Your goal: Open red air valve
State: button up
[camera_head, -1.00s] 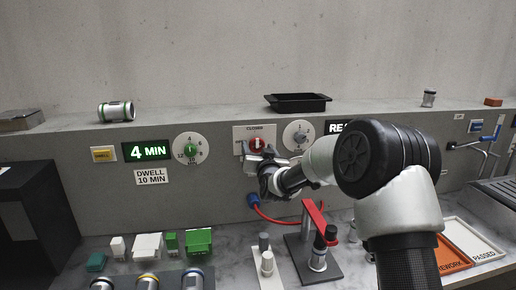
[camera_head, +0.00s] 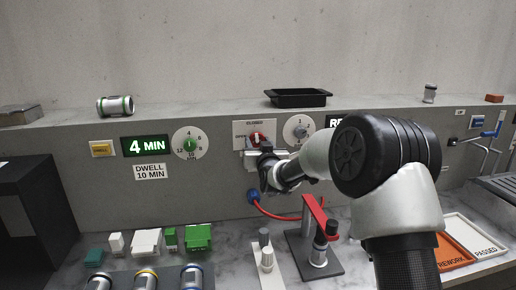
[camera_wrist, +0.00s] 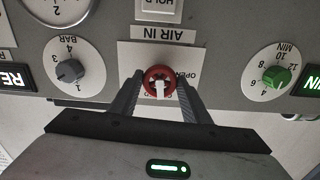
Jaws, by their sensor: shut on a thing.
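The red air valve (camera_head: 257,138) is a round red knob on a white plate on the grey panel, with OPEN at its left and CLOSED above it. It also shows in the wrist view (camera_wrist: 160,79), under the upside-down AIR IN label. Its white-marked handle looks tilted away from upright in the head view. My gripper (camera_wrist: 160,88) has one finger on each side of the knob and is shut on it. In the head view my gripper (camera_head: 258,152) partly covers the plate's lower part, so the exact pointer angle is hard to tell.
A pressure dial (camera_head: 299,129) is just right of the valve plate, and a green-knobbed timer dial (camera_head: 190,146) is left. A red hose (camera_head: 275,214) and a red-armed stand (camera_head: 314,212) are below my arm. A black tray (camera_head: 298,97) rests on the ledge above.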

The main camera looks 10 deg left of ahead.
jog(key=n+b, duration=0.4)
jog(key=b, duration=0.1)
jog(key=shift+f, duration=0.2)
jog(key=n+b, duration=0.8)
jog(key=shift+n, duration=0.3)
jog(key=shift+r+n+b, duration=0.15)
jog(key=shift+n+b, duration=0.75)
jog(key=shift+n, duration=0.05)
jog(key=shift+r+n+b, duration=0.15)
jog(key=shift+n+b, duration=0.7)
jog(key=shift+n, duration=0.1)
jog(key=o, duration=1)
jog(key=shift+o, duration=0.2)
jog(key=v, duration=1.7)
jog(key=shift+s, duration=0.25)
